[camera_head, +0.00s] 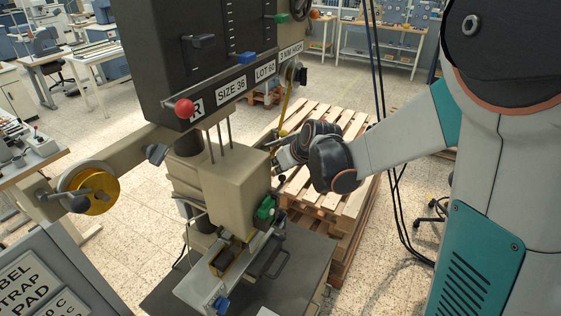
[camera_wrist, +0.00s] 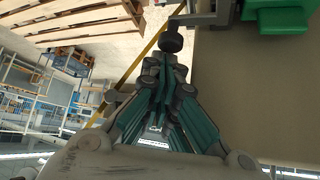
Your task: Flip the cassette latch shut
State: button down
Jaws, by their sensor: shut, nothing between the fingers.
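The beige stamping press (camera_head: 228,180) stands in the middle of the head view. My gripper (camera_head: 281,157) is at the right side of its head, partly hidden by my wrist. In the wrist view my gripper (camera_wrist: 168,66) is shut and empty, its dark fingers together. A round black knob (camera_wrist: 171,40) on a grey bracket lies just beyond the fingertips; whether they touch it I cannot tell. A small black knob (camera_head: 282,178) also shows below my gripper in the head view. No part is clearly marked as the cassette latch, so its position is unclear.
A green block (camera_head: 266,207) sits on the press's right side and shows in the wrist view (camera_wrist: 276,17). A yellow foil strip (camera_head: 287,103) runs down beside my gripper. A gold foil roll (camera_head: 94,191) is at left. Wooden pallets (camera_head: 343,205) stand behind my gripper.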

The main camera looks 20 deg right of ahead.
jog(key=shift+w+f, duration=0.1)
jog(key=shift+f, duration=0.05)
jog(key=shift+s+d+m+h+b, duration=0.2)
jog(key=shift+m+h+b, duration=0.1)
jog(key=shift+m+h, duration=0.3)
dwell(0.4)
jog(key=shift+s+d+f+m+h+b, duration=0.1)
jog(key=shift+s+d+m+h+b, duration=0.2)
jog(key=shift+m, duration=0.25)
jog(key=shift+s+d+m+h+b, duration=0.1)
jog(key=shift+m+h+b, duration=0.1)
jog(key=shift+m+h, duration=0.3)
jog(key=s+m+g+h+b, duration=0.1)
jog(key=m+h, duration=0.1)
jog(key=m, duration=0.2)
jog(key=s+d+m+g+h+b, duration=0.1)
jog(key=s+m+h, duration=0.1)
jog(key=m, duration=0.2)
jog(key=s+m+g+h+b, duration=0.1)
jog(key=s+m+h, duration=0.1)
jog(key=m+h, duration=0.1)
jog(key=shift+s+d+m+g+b, duration=0.2)
jog(key=shift+d+m+g+b, duration=0.15)
jog(key=shift+m, duration=0.2)
jog(key=shift+s+d, duration=0.1)
jog(key=shift+s+d, duration=0.3)
jog(key=shift+d, duration=0.25)
